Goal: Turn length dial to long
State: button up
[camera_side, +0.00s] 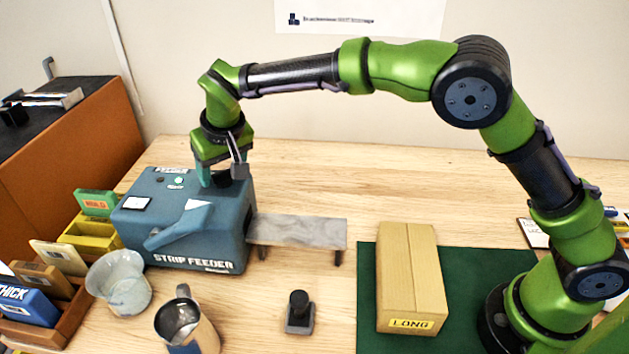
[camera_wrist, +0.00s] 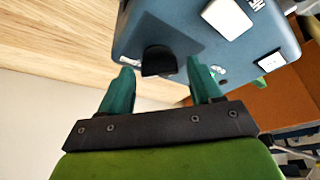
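The blue strip feeder (camera_side: 200,228) stands on the bench at left. A black knob (camera_wrist: 158,62), apparently the length dial, sticks out from its edge in the wrist view. It also shows as a dark block (camera_side: 238,172) at the feeder's top back right in the side view. My gripper (camera_wrist: 160,68) is open, with one teal finger on each side of the knob and gaps showing on both sides. In the side view my gripper (camera_side: 220,176) points down at that corner. The dial's markings and setting cannot be read.
A metal strip table (camera_side: 298,230) extends right from the feeder. A carton marked LONG (camera_side: 408,275) lies on a green mat (camera_side: 462,290). Card boxes (camera_side: 92,235) line the left.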

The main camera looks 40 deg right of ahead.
jog(key=shift+o, duration=0.2)
jog(key=v, duration=1.7)
jog(key=shift+f, duration=0.1)
